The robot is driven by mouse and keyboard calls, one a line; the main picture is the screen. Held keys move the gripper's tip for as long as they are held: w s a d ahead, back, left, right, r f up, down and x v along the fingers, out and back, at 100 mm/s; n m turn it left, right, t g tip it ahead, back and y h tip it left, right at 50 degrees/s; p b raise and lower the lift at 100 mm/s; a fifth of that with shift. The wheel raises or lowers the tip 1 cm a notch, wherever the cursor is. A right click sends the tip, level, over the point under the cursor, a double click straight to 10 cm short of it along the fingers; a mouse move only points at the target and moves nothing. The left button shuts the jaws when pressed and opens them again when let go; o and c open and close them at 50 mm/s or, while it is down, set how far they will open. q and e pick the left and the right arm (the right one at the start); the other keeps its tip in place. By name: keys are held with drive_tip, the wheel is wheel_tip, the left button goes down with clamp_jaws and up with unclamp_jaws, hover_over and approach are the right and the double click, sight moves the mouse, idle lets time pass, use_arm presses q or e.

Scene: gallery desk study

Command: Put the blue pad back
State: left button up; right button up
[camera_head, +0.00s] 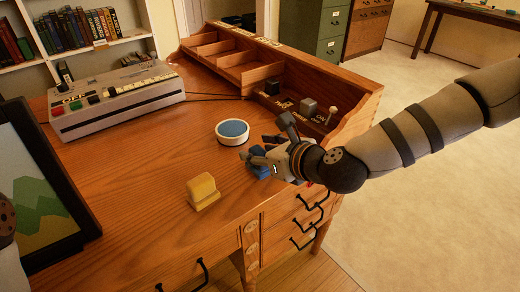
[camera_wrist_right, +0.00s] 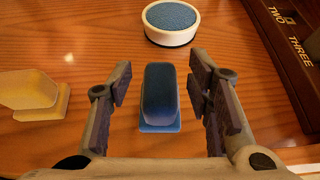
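The blue pad (camera_head: 257,162), a block on a flat blue base, stands on the wooden desk near its front edge. In the right wrist view the blue pad (camera_wrist_right: 160,95) stands upright between the two fingers, with a gap on each side. My right gripper (camera_head: 265,146) is open around it, and its fingers partly hide the pad in the head view. The desk's labelled compartment strip (camera_head: 294,115) lies behind the gripper; it holds a dark block (camera_head: 272,87) and a grey cube (camera_head: 308,107). My left gripper is out of view.
A round white dish with a blue top (camera_head: 232,132) stands just behind the pad. A yellow block (camera_head: 203,191) stands to its left. A grey machine with keys (camera_head: 115,98) and a framed picture (camera_head: 40,195) occupy the desk's left side.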

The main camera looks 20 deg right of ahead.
drive_tip(key=shift+w+r, duration=0.1)
drive_tip(key=shift+r, duration=0.05)
drive_tip(key=p+v, duration=0.3)
drive_tip(key=v, duration=0.9)
drive_tip(key=s+a+f+n+g, duration=0.3)
drive_tip(key=s+f+n+g, duration=0.6)
drive_tip(key=s+f+n, duration=0.9)
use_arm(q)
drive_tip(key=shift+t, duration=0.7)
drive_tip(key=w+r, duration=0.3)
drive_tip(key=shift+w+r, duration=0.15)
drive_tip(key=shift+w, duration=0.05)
use_arm(e)
drive_tip(key=s+d+f+n+g+h, duration=0.2)
drive_tip(key=s+d+f+n, duration=0.1)
drive_tip(key=s+n, duration=0.3)
drive_tip(key=s+d+f+n+g+h, duration=0.2)
drive_tip(key=s+d+f+n, duration=0.2)
drive_tip(key=s+n, duration=0.3)
drive_tip(key=shift+s+f+n+g, duration=0.25)
drive_tip(key=shift+s+n+g, duration=0.05)
drive_tip(key=shift+s, duration=0.55)
